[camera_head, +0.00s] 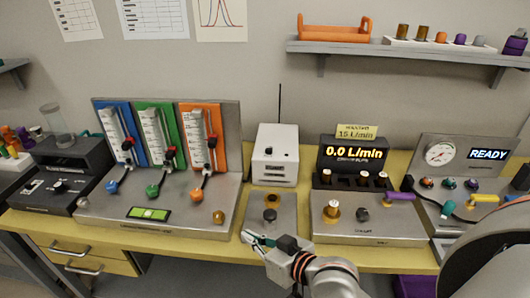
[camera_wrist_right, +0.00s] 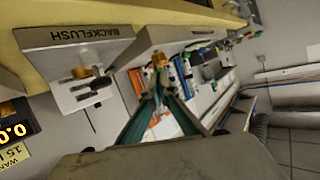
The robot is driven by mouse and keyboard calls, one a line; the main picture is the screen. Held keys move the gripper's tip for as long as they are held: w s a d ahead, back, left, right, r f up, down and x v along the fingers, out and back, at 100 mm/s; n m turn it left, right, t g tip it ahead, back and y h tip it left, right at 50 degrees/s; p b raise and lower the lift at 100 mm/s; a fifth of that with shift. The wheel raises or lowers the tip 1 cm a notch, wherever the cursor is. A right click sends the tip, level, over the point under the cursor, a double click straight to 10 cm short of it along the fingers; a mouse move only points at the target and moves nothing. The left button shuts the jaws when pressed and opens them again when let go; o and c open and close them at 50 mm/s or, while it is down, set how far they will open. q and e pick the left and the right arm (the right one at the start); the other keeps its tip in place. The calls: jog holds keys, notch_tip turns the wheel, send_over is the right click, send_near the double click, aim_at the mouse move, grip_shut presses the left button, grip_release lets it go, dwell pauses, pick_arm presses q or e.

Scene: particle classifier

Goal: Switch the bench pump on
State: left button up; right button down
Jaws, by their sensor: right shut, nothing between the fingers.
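No label that I can read names the bench pump. A black box with a knob and a small lit panel (camera_head: 58,187) stands at the left, and a white box with small black controls and an antenna (camera_head: 275,150) stands at mid-bench; I cannot tell whether either is the pump. My right gripper (camera_head: 258,240), with teal fingers, is shut and empty at the front edge of the small grey valve panel (camera_head: 257,213). My left gripper is not in view.
A flow display (camera_head: 354,155) reads 0.0 L/min, under a sign for 15 L/min. Three coloured flowmeters (camera_head: 137,122) stand at the left. A gauge unit (camera_head: 440,152) showing READY is at the right. The wrist view shows a BACKFLUSH label (camera_wrist_right: 82,34).

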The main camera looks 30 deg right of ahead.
jog(key=w+a+r+m+t+y, duration=0.2)
jog(key=w+r+m+t, duration=0.35)
jog(key=r, duration=0.65)
jog(key=w+d+r+m+t+h, duration=0.4)
jog(key=d+r+m+h, duration=0.3)
jog(key=m, duration=0.8)
jog(key=w+d+f+m+g+h, duration=0.3)
jog(key=d+m+h, duration=0.55)
jog(key=m, duration=0.65)
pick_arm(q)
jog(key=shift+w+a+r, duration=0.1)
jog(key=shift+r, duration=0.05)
pick_arm(e)
notch_tip(320, 180, down, 11)
jog(key=w+a+m+g+y, duration=0.1)
jog(key=w+a+m+g, duration=0.1)
jog(key=m+g, duration=0.5)
jog(key=shift+w+r+m+y, duration=0.2)
jog(key=shift+w+m+y, duration=0.2)
jog(key=shift+m, duration=0.45)
jog(key=shift+g, duration=0.25)
jog(key=shift+d, duration=0.1)
